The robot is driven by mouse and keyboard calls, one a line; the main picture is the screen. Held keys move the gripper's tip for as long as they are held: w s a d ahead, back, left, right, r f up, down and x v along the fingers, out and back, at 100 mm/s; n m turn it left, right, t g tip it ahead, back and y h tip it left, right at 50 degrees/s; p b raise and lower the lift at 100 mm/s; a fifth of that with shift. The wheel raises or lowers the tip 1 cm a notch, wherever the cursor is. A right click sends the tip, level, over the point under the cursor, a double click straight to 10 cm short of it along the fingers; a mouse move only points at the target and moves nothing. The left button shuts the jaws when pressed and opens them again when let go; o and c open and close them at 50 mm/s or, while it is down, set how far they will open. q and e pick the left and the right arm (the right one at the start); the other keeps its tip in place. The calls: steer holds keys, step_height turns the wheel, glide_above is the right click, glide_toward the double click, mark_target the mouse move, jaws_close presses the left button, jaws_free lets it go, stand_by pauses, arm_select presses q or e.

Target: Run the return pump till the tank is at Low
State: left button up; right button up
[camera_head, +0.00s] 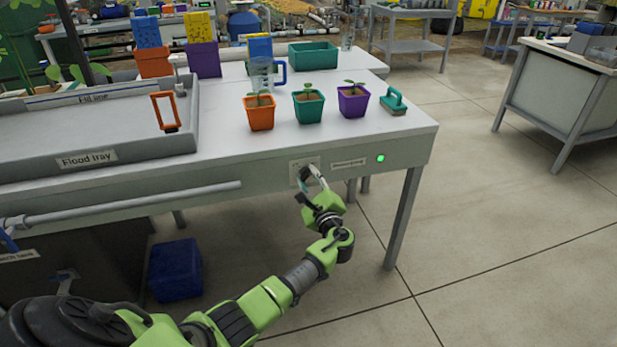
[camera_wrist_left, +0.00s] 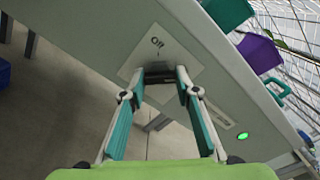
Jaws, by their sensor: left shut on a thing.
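My left gripper (camera_head: 311,178) is at the switch plate (camera_head: 296,166) on the front apron of the white table. In the left wrist view, the fingertips of my left gripper (camera_wrist_left: 162,76) are shut on the dark switch (camera_wrist_left: 159,69), one on each side. The plate (camera_wrist_left: 186,70) reads "Off" at its top; the fingers partly hide the switch, so its setting is unclear. A green lamp (camera_head: 380,158) glows right of the label (camera_head: 348,163); it also shows in the wrist view (camera_wrist_left: 243,135). The flood tray (camera_head: 130,152) is on the table, with a "Fill line" label (camera_head: 93,97). My right gripper is not in view.
Three potted seedlings stand on the table: orange (camera_head: 260,117), teal (camera_head: 308,110) and purple (camera_head: 352,104), with a teal-handled brush (camera_head: 393,102) beside them. A blue crate (camera_head: 175,272) and a dark tank (camera_head: 95,262) are underneath.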

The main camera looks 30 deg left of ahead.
arm_select(q)
steer(key=shift+f, duration=0.1)
stand_by(0.3)
steer(key=o, duration=1.1)
steer(key=v, duration=1.2)
